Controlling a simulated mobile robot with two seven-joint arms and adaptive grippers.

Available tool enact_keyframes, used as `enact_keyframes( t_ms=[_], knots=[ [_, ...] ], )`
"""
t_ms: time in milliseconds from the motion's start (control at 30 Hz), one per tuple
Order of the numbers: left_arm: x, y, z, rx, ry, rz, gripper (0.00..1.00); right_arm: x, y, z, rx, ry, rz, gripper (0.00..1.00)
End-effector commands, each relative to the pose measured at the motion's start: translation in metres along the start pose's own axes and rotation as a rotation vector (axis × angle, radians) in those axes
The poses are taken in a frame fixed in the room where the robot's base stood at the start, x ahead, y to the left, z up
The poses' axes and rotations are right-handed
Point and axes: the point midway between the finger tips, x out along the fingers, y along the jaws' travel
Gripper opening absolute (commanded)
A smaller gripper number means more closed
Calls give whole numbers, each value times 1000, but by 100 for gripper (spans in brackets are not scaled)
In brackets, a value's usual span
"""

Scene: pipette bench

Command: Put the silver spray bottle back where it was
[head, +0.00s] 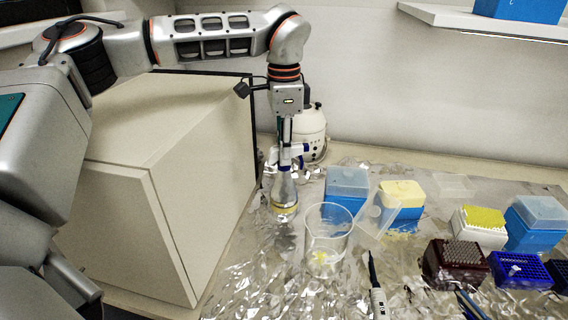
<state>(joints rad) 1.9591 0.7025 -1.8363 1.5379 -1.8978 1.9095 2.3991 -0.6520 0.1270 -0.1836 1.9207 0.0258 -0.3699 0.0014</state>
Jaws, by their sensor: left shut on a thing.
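The silver spray bottle (284,190) is upright near the middle of the head view, with a blue and white spray head and a yellowish band near its base. My left gripper (287,150) comes down from above and is shut on the bottle's top. The fingers partly hide the spray head. The bottle's base is over the foil-covered bench (240,285), and I cannot tell whether it touches. My right gripper is not in view.
A clear beaker (328,240) stands just right of the bottle. A large beige box (120,215) is to the left. A white round device (310,128) is behind.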

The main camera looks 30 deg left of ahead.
Motion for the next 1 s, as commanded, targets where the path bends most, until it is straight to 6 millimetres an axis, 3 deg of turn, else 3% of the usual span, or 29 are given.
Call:
enact_keyframes(
  t_ms=[300, 733, 767, 800, 833, 1000],
  knots=[
    [36, 0, 0, 0, 1, 0, 0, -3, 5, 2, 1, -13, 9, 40],
    [42, 0, 0, 0, 1, 0, 0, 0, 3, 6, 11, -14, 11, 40],
    [43, 0, 0, 0, -1, 1, 18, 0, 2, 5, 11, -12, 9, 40],
    [42, 0, 0, 0, -1, 1, 29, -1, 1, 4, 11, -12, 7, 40],
    [42, 0, 0, 0, -1, 1, 33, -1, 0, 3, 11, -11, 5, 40],
    [42, 0, 0, 0, -1, 1, 33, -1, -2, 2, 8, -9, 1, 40]
  ],
)
